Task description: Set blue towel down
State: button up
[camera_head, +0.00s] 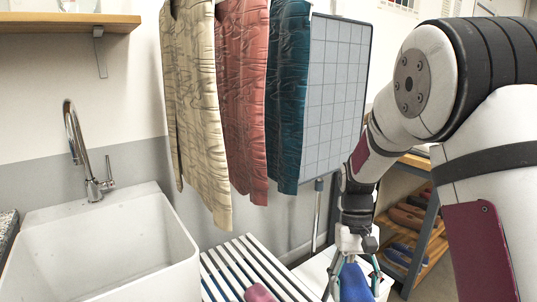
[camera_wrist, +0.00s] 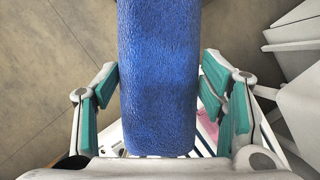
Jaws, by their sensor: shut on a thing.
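The blue towel (camera_head: 354,286) hangs from my gripper (camera_head: 353,264) at the bottom of the head view, to the right of the white slatted bench (camera_head: 237,265). The head view cuts off its lower part. In the wrist view the towel (camera_wrist: 158,75) looks like a thick roll and runs up between the green-padded fingers of my gripper (camera_wrist: 160,108). My gripper is shut on it. Whether the towel touches anything below cannot be told.
A pink object (camera_head: 259,293) lies on the slatted bench. A white sink (camera_head: 110,250) with a tap (camera_head: 85,155) stands left. Cream, red and teal garments (camera_head: 288,95) hang behind, beside a gridded panel (camera_head: 335,90). A shoe rack (camera_head: 412,222) stands at right.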

aim_at(359, 294)
jog(key=r+p, duration=0.1)
jog(key=p, duration=0.2)
jog(key=s+r+p, duration=0.1)
jog(key=r+p, duration=0.1)
jog(key=p, duration=0.1)
jog(key=shift+r, duration=0.25)
jog(key=r+p, duration=0.1)
jog(key=p, duration=0.2)
jog(key=s+r+p, duration=0.1)
jog(key=p, duration=0.2)
jog(key=shift+s+r, duration=0.1)
jog(key=shift+s, duration=0.2)
jog(key=shift+w, duration=0.1)
